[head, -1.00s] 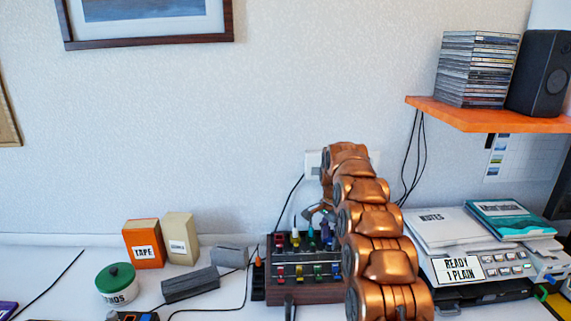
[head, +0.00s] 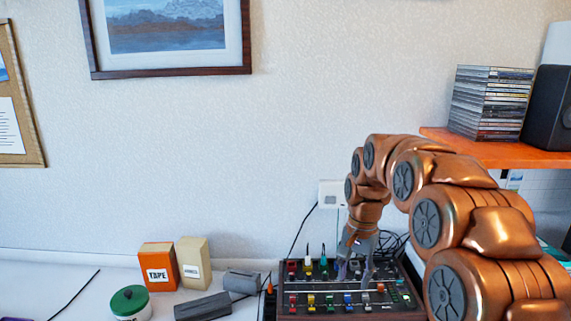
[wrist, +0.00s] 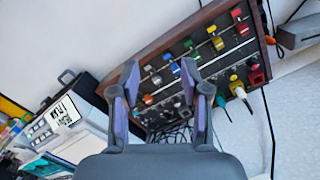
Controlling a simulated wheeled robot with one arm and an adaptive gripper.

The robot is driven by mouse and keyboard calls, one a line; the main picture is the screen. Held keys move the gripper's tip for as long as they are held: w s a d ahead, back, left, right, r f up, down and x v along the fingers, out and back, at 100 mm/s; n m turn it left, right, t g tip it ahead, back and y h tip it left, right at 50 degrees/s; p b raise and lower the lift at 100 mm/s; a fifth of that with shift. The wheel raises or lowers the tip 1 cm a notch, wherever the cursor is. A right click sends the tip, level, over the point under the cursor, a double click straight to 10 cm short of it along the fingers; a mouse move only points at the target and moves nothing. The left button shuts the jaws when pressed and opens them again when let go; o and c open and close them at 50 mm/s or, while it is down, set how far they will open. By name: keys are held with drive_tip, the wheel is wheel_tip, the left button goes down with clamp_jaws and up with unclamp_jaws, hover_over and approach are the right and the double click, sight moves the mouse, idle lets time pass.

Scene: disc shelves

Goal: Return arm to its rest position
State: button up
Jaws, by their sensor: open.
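My gripper (head: 355,274) is open, its two fingers pointing down over the right part of a dark mixer box with coloured knobs (head: 330,301). In the wrist view the open fingers (wrist: 160,85) stand apart with nothing between them but the view of the mixer (wrist: 222,42) beyond. I cannot tell whether the fingertips touch the mixer. My copper arm reaches in from the lower right and bends down at the wrist, hiding part of the desk's right side.
An orange shelf (head: 470,150) with a disc stack (head: 490,103) and a black speaker (head: 547,108) is just behind my arm. A TAPE box (head: 158,268), a beige box (head: 194,264) and a green-lidded jar (head: 129,302) stand at left.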

drive_tip(key=s+d+r+n+g+p, duration=0.1)
drive_tip(key=s+n+p, duration=0.3)
drive_tip(key=s, duration=3.2)
drive_tip(key=d+n, duration=0.1)
drive_tip(key=n, duration=0.1)
drive_tip(key=shift+d+n+h, duration=0.15)
drive_tip(key=shift+n+h, duration=0.15)
